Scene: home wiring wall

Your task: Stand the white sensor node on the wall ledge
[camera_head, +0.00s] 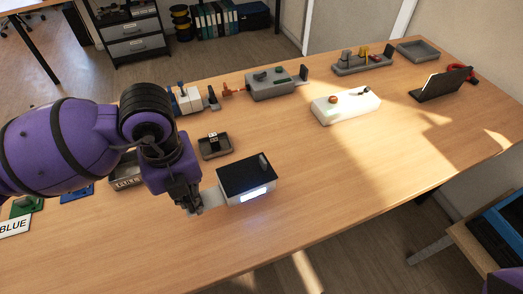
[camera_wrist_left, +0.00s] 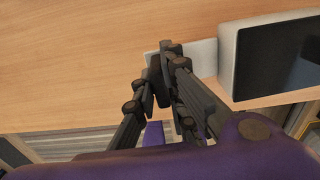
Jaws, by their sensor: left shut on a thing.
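My left gripper (camera_head: 192,202) points down at the front of the table, left of a white box with a black top (camera_head: 247,174). In the left wrist view its fingers (camera_wrist_left: 165,58) are shut on a pale flat piece (camera_wrist_left: 205,54) that meets the box's left side. This pale piece also shows in the head view (camera_head: 210,199); I cannot tell whether it is part of the box. The box also shows in the wrist view (camera_wrist_left: 275,55), and its front face is bright in the head view. No label marks it as the sensor node. I cannot identify a wall ledge. My right gripper is not in view.
A small dark tray (camera_head: 215,147) stands behind the box. A grey device (camera_head: 270,84) and small parts line the back edge. The front right tabletop is clear.

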